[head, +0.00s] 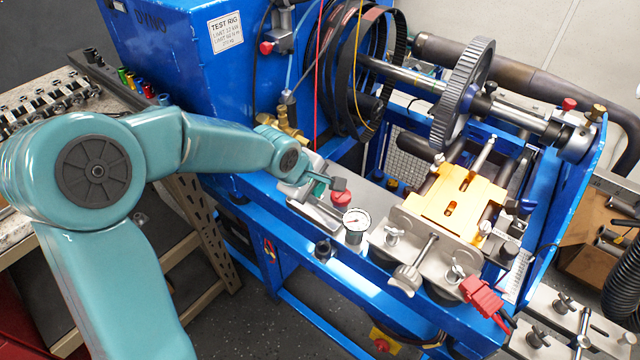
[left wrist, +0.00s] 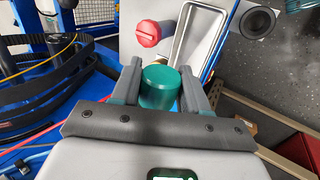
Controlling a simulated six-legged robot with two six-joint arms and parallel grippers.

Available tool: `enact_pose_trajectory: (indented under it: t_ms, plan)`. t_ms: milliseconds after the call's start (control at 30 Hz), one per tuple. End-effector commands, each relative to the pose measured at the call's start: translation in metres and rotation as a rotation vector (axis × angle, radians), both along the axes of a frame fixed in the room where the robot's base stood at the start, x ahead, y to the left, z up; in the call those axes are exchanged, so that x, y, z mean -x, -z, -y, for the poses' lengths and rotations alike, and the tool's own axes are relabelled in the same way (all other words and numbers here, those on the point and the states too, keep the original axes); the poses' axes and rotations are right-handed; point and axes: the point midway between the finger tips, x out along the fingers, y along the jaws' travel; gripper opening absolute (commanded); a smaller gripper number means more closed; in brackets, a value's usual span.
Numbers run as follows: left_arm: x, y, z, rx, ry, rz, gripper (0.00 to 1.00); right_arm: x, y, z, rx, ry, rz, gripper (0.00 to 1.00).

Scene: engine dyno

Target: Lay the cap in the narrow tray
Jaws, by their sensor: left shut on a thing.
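A green cylindrical cap (left wrist: 160,88) sits between the two fingers of my left gripper (left wrist: 160,82), which is shut on it. In the head view, my left gripper (head: 322,184) is over the metal ledge at the front of the blue rig, and the cap is mostly hidden by the fingers. The narrow tray (left wrist: 200,38) is a shallow metal tray with a raised rim. In the left wrist view it lies just beyond the cap, up and to the right, and looks empty where visible. In the head view the arm partly covers it. My right gripper is not in view.
A red knob-like part (head: 341,199) stands beside the tray; it also shows in the left wrist view (left wrist: 148,33). The blue test rig (head: 190,55) with belts and cables rises behind my left gripper.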

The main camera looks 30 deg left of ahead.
Motion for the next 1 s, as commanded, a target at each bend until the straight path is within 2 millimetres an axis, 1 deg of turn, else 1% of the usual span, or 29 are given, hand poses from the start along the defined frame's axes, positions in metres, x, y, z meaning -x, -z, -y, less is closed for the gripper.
enact_pose_trajectory:
  t_ms: [33, 333, 500, 700, 1000]
  plan:
    - [0.0, 0.007, 0.0, 0.001, 0.001, 0.0, 0.19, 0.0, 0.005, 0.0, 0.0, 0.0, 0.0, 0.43]
    - [0.0, 0.034, 0.002, 0.001, 0.001, 0.0, 0.19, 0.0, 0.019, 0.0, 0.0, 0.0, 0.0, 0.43]
    - [-0.001, 0.046, 0.003, 0.0, 0.0, 0.002, 0.19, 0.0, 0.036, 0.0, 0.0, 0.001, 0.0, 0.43]
    - [-0.001, 0.051, 0.004, 0.0, 0.0, 0.002, 0.19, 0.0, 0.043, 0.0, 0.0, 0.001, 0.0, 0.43]
    - [-0.001, 0.05, 0.004, 0.0, 0.0, 0.001, 0.19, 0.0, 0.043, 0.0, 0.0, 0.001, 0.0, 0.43]
